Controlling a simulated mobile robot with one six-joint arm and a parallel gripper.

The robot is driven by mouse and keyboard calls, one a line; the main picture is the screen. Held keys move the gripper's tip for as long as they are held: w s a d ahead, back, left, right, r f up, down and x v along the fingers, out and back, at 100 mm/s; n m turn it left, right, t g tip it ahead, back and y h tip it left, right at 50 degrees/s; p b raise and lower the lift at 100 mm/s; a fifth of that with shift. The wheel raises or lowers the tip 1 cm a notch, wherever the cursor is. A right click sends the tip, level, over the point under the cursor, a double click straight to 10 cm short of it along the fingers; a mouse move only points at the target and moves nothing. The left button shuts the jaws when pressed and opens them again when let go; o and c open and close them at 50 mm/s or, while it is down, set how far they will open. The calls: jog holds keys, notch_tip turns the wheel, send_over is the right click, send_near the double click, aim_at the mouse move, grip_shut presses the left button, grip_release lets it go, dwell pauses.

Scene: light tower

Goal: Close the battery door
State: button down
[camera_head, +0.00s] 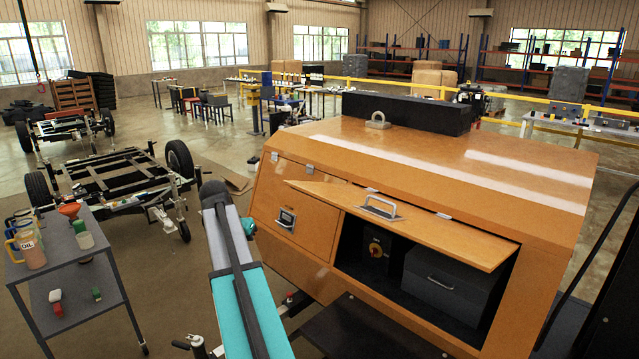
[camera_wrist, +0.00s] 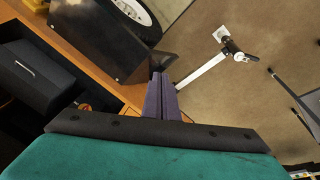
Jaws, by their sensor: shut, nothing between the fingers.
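The battery door (camera_head: 405,222) is an orange flap with a metal handle (camera_head: 380,208) on the front of the orange light-tower housing (camera_head: 460,160). It is hinged along its top edge and swung outward and up, so the compartment below stands open. Inside are a dark battery box (camera_head: 447,283) and a red-and-yellow switch (camera_head: 376,248). My gripper (camera_wrist: 157,80) shows in the wrist view with its fingers together and empty. The battery box (camera_wrist: 35,78) lies to its left there. The door is not clearly visible in that view. In the head view my arm hides the gripper.
A closed orange door (camera_head: 290,205) sits left of the open compartment. A grey cart (camera_head: 75,265) with bottles stands at left, with a wheeled trailer frame (camera_head: 110,180) behind it. In the wrist view, a black fender (camera_wrist: 100,40) with a wheel is close to the fingers.

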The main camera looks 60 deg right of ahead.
jog(key=s+d+r+m+p, duration=0.1)
jog(key=s+d+r, duration=0.3)
jog(key=r, duration=0.7)
jog(key=s+d+r+m+h+p, duration=0.1)
jog(key=s+d+r+m, duration=0.2)
jog(key=r, duration=0.9)
jog(key=s+d+r+m+h+p, duration=0.1)
jog(key=s+d+r+m, duration=0.2)
jog(key=s+d+r, duration=0.2)
jog(key=s+r, duration=0.3)
jog(key=r, duration=0.4)
jog(key=shift+s, duration=0.4)
jog(key=shift+f, duration=0.1)
jog(key=b, duration=0.2)
send_over(324, 197)
jog(key=f, duration=0.9)
jog(key=shift+w, duration=0.2)
jog(key=shift+a+f+b, duration=0.25)
jog(key=shift+f+b, duration=0.2)
jog(key=shift+f, duration=0.65)
jog(key=shift+w+a+f+b, duration=0.2)
jog(key=shift+a+f+b, duration=0.15)
jog(key=shift+f, duration=0.35)
jog(key=shift+f, duration=0.15)
